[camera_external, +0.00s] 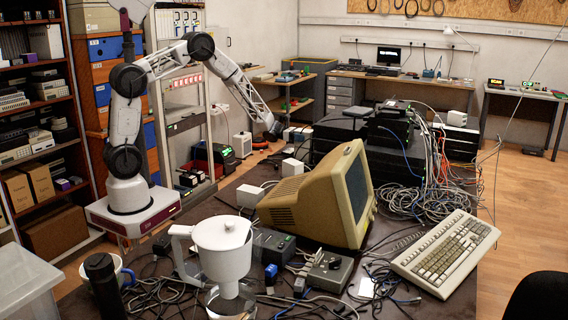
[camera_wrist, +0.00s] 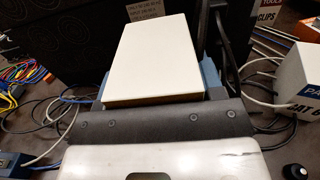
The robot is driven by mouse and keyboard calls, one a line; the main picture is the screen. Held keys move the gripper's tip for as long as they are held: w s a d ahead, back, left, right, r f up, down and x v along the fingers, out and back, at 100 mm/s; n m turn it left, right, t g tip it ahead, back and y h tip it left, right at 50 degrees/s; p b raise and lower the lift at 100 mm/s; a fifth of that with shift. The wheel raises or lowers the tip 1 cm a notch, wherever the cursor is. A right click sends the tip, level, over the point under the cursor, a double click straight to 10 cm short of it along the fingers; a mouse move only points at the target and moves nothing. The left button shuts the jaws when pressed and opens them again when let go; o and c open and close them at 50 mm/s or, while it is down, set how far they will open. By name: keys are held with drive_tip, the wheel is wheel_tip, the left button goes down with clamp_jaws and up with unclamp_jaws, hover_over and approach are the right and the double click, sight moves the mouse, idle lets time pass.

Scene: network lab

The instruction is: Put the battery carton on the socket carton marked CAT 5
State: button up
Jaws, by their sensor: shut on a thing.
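In the wrist view my gripper (camera_wrist: 158,103) is shut on a pale, flat-topped carton (camera_wrist: 152,55), which I take to be the battery carton; its top bears no readable print. Bluish parts show at both its sides, and its lower part is hidden. A white carton with dark lettering (camera_wrist: 299,82) stands at the right edge, apart from the held one. In the external view my gripper (camera_external: 274,131) is small and dark, beyond the monitor. I cannot identify the CAT 5 carton there.
White boxes (camera_external: 292,166) and (camera_external: 249,196) stand on the cluttered table near a beige monitor (camera_external: 318,200). Black equipment (camera_external: 392,125) is stacked to the right. Loose cables (camera_wrist: 25,78) lie around in the wrist view. A labelled dark box (camera_wrist: 140,10) stands behind the held carton.

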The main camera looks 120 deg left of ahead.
drive_tip(key=shift+f, duration=0.15)
drive_tip(key=o, duration=1.1)
drive_tip(key=shift+o, duration=0.2)
drive_tip(key=shift+s, duration=0.1)
drive_tip(key=s, duration=1.1)
drive_tip(key=shift+s, duration=0.4)
drive_tip(key=shift+r, duration=0.2)
